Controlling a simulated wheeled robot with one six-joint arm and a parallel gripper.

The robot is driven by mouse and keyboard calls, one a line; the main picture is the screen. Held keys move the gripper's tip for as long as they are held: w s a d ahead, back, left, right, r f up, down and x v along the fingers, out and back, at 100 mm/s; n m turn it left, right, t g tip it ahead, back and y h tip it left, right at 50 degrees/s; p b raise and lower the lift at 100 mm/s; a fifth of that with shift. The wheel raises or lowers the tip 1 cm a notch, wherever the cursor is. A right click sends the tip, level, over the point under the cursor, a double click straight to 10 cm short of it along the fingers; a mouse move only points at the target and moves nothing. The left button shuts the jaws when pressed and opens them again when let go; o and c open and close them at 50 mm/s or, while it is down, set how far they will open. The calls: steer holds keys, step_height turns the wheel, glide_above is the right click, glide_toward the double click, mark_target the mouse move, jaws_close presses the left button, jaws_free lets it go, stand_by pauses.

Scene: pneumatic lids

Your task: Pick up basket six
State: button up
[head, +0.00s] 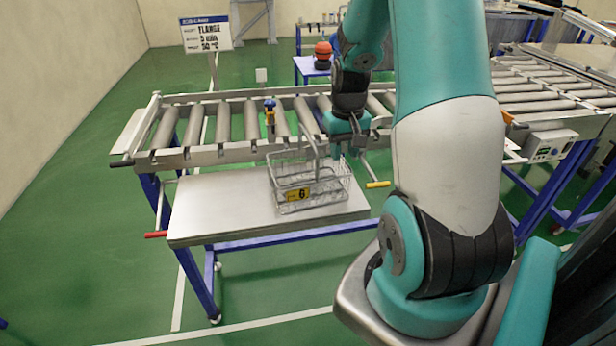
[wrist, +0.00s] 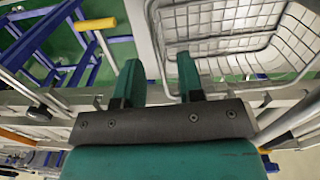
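Basket six (head: 311,190) is a wire basket with a yellow label (head: 297,194) reading 6 on its front. It stands upright on the metal top of a blue-legged table (head: 215,205), and its handle stands up. My gripper (head: 345,154) is at the basket's back right, pointing down. In the wrist view the two green fingers (wrist: 159,62) are apart, and part of the wire basket (wrist: 225,28) shows ahead and to the right. A pale bar (wrist: 146,38) runs ahead of the gap between the fingers. I cannot tell whether the fingers touch the basket.
A control box (head: 549,146) is at the right. A red-topped object (head: 323,52) stands on a far table. The table's left half is clear.

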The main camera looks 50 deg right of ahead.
mark_target(342, 166)
steer(key=shift+w+d+f+p, duration=0.1)
steer(key=shift+f+p, duration=0.25)
steer(key=shift+f, duration=0.95)
steer(key=shift+w+d+f+p, duration=0.1)
steer(key=shift+f+p, duration=0.25)
steer(key=shift+f, duration=0.95)
jaws_close()
